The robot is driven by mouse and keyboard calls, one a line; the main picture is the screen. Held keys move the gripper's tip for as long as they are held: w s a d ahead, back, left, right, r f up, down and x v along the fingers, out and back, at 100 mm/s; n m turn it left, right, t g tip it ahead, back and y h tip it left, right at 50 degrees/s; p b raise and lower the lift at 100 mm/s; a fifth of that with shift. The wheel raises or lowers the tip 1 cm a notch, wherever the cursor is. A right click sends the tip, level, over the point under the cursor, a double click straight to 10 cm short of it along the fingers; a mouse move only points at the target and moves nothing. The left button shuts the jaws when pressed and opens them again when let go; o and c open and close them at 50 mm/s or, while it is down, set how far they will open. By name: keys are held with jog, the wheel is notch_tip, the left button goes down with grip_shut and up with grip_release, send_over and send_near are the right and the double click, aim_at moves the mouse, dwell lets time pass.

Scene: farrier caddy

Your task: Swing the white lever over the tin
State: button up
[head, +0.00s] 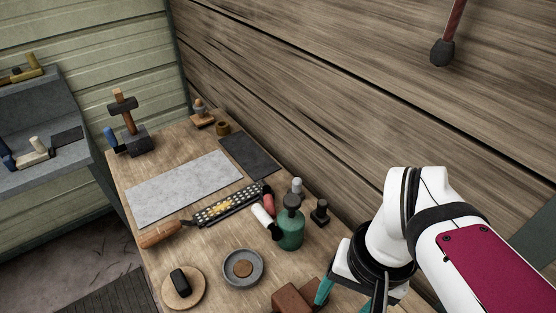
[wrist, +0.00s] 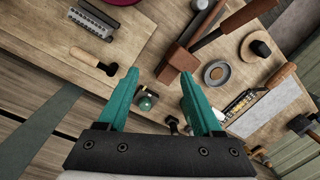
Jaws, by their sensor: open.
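A white bar with a black end (head: 262,216), which looks like the white lever, lies against the left side of a green bottle (head: 290,230). I cannot tell how the two are joined. A round grey tin (head: 229,267) holding a brown disc sits left of and nearer than the bottle; the tin also shows in the wrist view (wrist: 227,76). My gripper (head: 350,295) is at the lower right in the head view, right of the tin and the bottle. Its teal fingers are open and empty in the wrist view (wrist: 160,73). A small green object (wrist: 146,102) shows between them.
A brown mallet head (head: 297,298) lies between the tin and my gripper. A wooden disc with a black block (head: 182,288) is left of the tin. A rasp-like strip (head: 228,205) lies behind. A grey sheet (head: 180,188) lies flat farther back. The plank wall (head: 330,110) borders the right side.

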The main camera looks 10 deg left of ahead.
jog(key=w+a+r+n+h, duration=0.1)
jog(key=w+a+r+n, duration=0.15)
jog(key=w, duration=0.65)
jog(key=n+t+h, duration=0.2)
jog(key=n, duration=0.7)
send_over(262, 214)
jog(key=s+a, duration=0.2)
jog(key=s, duration=0.1)
jog(key=s+a+x, duration=0.1)
jog(key=x, duration=1.3)
jog(key=w+x, duration=0.1)
jog(key=x, duration=0.5)
jog(key=shift+a+r, duration=0.15)
jog(key=shift+w+f, duration=0.1)
jog(key=shift+f, duration=0.45)
jog(key=shift+c, duration=0.4)
grip_shut()
jog(key=shift+r, duration=0.1)
